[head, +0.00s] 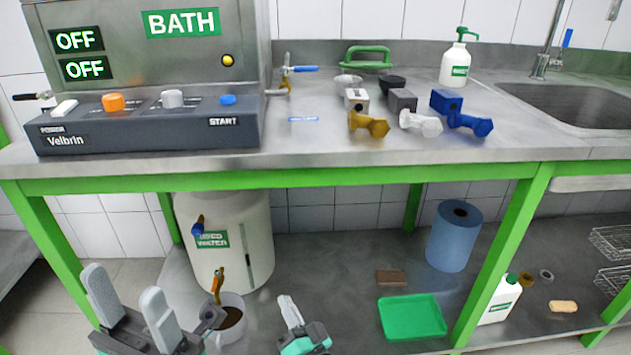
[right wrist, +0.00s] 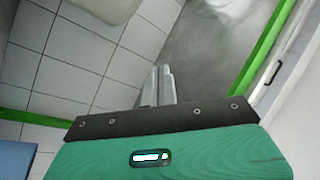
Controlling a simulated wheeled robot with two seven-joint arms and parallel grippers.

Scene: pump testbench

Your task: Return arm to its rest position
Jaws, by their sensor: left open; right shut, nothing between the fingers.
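My left gripper (head: 128,312) is at the lower left of the head view, with its two grey fingers spread apart and nothing between them. It is in front of the lower shelf, left of the used water tank. My right gripper (head: 290,311) is at the bottom middle of the head view, low in front of the shelf. In the right wrist view its two fingers (right wrist: 158,86) are together and empty. Neither gripper appears to touch an object.
The steel bench (head: 340,140) with green frame carries the bath unit (head: 150,125) and several pump parts. Below stand the used water tank (head: 255,235), a cup of brown liquid (head: 230,328), a blue roll (head: 452,240), a green tray (head: 412,317) and a white bottle (head: 500,300).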

